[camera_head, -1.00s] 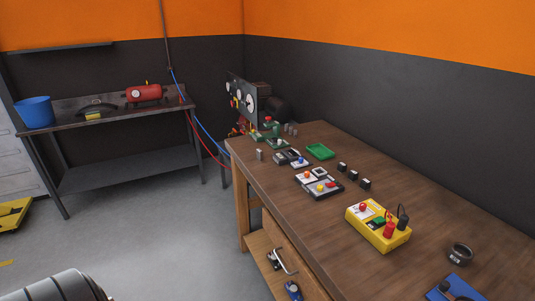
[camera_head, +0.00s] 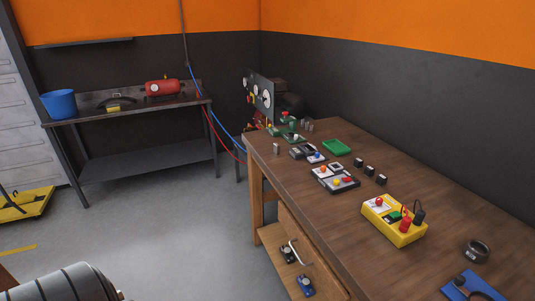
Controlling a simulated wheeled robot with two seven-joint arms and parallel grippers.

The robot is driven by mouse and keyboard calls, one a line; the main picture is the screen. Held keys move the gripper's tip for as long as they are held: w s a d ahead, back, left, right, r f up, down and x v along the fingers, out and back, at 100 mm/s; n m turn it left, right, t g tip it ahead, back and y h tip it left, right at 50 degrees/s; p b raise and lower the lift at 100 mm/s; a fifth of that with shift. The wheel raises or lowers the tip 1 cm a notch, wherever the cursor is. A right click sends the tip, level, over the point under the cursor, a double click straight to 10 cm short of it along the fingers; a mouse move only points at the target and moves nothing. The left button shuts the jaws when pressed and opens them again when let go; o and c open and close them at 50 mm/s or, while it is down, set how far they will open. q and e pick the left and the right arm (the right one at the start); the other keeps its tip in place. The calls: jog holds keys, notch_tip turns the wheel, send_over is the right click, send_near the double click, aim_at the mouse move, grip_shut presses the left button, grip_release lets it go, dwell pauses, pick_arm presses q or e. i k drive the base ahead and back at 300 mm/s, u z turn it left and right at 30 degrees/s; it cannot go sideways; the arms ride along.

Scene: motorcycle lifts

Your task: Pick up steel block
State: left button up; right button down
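A small upright grey metal block (camera_head: 276,149) stands near the left edge of the wooden workbench (camera_head: 420,218), toward its far end. Several more small grey metal pieces (camera_head: 307,125) stand at the back of the bench, beside a green device (camera_head: 291,132). They are too small to tell apart clearly. Neither of my grippers is in view.
On the bench are a green tray (camera_head: 337,147), several black cubes (camera_head: 368,170), grey boxes with coloured knobs (camera_head: 335,178), a yellow tester (camera_head: 394,220) and a dark ring (camera_head: 477,250). A dark ribbed shape (camera_head: 68,283) fills the lower left. Grey floor lies between.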

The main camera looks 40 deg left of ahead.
aim_at(276, 147)
jog(key=z, duration=0.05)
jog(key=k, duration=1.2)
jog(key=u, duration=0.5)
jog(key=i, duration=0.55)
jog(key=u, duration=0.85)
jog(key=i, duration=1.55)
jog(key=z, duration=1.05)
jog(key=i, duration=0.3)
jog(key=z, duration=0.25)
